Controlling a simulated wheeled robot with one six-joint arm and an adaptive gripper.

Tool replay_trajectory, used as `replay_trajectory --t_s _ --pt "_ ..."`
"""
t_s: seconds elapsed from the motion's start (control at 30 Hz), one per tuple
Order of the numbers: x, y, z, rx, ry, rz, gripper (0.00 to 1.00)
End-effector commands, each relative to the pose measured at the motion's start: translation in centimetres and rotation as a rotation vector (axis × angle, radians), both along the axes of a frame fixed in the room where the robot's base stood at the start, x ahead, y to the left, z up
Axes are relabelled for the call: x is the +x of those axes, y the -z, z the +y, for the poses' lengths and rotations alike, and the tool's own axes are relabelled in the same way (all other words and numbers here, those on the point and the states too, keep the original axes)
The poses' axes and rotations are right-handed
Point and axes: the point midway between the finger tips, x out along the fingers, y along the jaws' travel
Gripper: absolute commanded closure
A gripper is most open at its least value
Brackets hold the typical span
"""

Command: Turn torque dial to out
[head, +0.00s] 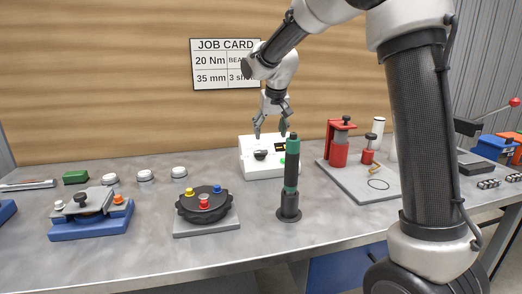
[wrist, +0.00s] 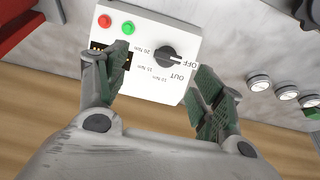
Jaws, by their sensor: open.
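The torque dial (wrist: 167,56) is a black knob on the white control box (wrist: 150,25). Its white pointer mark faces the OFF label; OUT is the neighbouring label, followed by 10, 15 and 20 Nm. The box (head: 268,172) and dial (head: 260,155) also show in the head view, at the back of the bench. My gripper (head: 270,131) is above the box, pointing down. In the wrist view my gripper (wrist: 163,68) is open and empty, its green-padded fingers on either side of the dial. Contact with the dial cannot be told.
A green-and-black upright tool (head: 291,178) stands in front of the box. A black round fixture (head: 204,205) is to its left. A red press (head: 339,144) stands on a grey plate to the right. The job card (head: 225,63) hangs behind. Red and green buttons (wrist: 128,28) are on the box.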

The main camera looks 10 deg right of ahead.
Motion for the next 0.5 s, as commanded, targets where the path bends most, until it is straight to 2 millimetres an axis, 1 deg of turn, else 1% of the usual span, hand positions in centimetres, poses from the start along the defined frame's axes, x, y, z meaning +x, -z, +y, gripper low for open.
replay_trajectory --t_s 0.03,0.13,0.27,0.5 --pt "1.0 0.9 0.8 -0.002 -0.004 0.006 0.32" --pt "2.2 2.0 1.6 -0.002 -0.001 0.008 0.32" --pt "3.0 3.4 1.8 -0.002 -0.001 0.009 0.32" --pt "4.4 7.2 1.7 -0.003 -0.002 0.009 0.32"
